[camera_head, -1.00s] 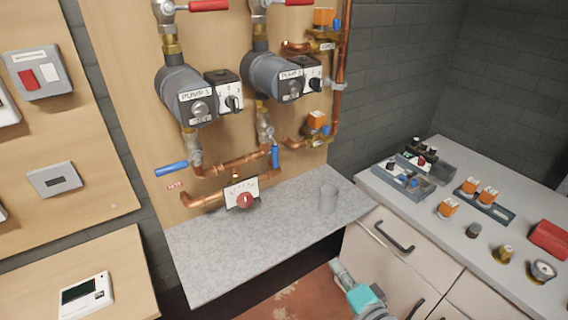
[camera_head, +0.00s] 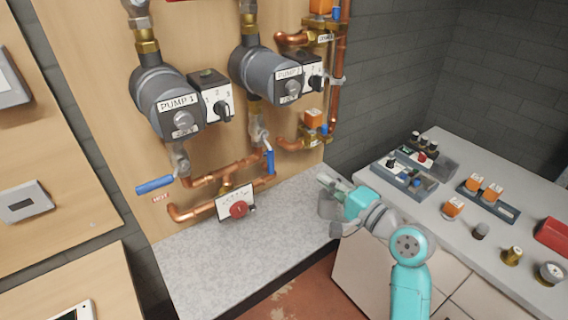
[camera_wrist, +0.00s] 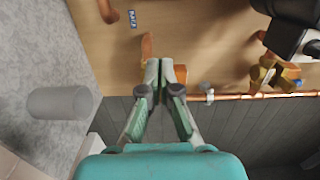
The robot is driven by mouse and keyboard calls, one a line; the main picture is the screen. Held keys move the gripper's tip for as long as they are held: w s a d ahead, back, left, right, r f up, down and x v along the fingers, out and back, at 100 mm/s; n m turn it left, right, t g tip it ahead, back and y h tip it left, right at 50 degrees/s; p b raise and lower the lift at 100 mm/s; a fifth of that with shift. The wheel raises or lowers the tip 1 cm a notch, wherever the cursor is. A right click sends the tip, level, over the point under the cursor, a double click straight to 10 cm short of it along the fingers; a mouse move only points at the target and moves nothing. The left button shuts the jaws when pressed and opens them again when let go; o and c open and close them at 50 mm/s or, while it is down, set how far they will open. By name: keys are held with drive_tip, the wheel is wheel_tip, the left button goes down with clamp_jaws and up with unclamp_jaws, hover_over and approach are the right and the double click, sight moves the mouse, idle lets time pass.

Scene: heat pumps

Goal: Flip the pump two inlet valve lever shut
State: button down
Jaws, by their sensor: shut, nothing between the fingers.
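Pump two (camera_head: 270,75) is a dark grey pump on the wooden board. A valve with a blue lever (camera_head: 269,161) is on the pipe below it, and this lever hangs down beside the pipe. I cannot read whether this is its inlet. My gripper (camera_head: 323,180) is in front of the board at lower right, apart from the lever and to its right. In the wrist view the fingers (camera_wrist: 160,68) are shut with nothing between them. The blue lever cannot be made out there. Pump two's upper valve is mostly cut off at the top of the head view.
Pump one (camera_head: 165,100) is at left, with a blue lever (camera_head: 155,185) sticking out sideways below. A grey cup (camera_head: 327,207) stands on the shelf (camera_head: 225,250) beneath my gripper. Copper pipes (camera_head: 337,110) and an orange-capped fitting (camera_head: 313,116) are nearby. A worktop with parts is at right.

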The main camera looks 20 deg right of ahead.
sight(268, 153)
drive_tip(key=w+a, duration=0.7)
drive_tip(key=w, duration=0.1)
drive_tip(key=shift+w+a, duration=0.3)
drive_tip(key=shift+w, duration=0.1)
